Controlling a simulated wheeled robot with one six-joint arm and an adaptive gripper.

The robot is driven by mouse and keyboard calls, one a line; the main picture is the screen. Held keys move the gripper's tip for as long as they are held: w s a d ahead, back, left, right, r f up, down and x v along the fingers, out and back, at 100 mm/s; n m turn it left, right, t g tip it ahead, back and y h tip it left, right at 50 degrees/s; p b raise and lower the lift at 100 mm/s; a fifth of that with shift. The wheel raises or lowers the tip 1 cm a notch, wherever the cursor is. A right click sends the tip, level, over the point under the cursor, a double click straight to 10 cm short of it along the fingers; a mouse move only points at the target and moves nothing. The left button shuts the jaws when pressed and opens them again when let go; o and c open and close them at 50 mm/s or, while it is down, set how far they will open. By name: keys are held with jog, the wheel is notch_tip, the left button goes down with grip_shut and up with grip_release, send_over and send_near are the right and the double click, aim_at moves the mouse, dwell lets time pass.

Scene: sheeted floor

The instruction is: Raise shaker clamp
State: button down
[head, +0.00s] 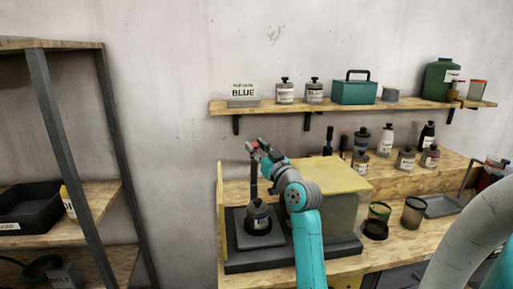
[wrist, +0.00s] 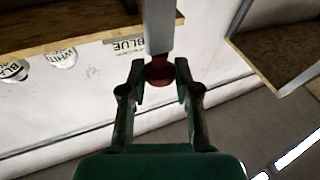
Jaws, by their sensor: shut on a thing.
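The shaker (head: 240,262) is a dark base with a grey plate on the bench. A dark jar with a pale label (head: 258,218) stands upright on the plate. The clamp (head: 254,178) shows as a dark upright bar above the jar; whether it touches the jar's lid I cannot tell. A red knob is at its upper end. My gripper (head: 258,148) is at that end, shut on the red knob. In the wrist view the red knob (wrist: 159,72) sits between my fingers, with the clamp's grey bar (wrist: 159,25) running off the top edge.
A yellowish-topped box (head: 325,178) stands right of the jar, behind my arm. Two open cups (head: 413,213) (head: 379,211) and several bottles are further right. A wall shelf (head: 350,106) with cans and a teal box hangs above. A shelving rack (head: 60,150) stands left.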

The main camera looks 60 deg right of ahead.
jog(key=c, duration=0.8)
grip_release()
jog(key=shift+c, duration=0.2)
jog(key=v, duration=1.2)
jog(key=shift+f, duration=0.1)
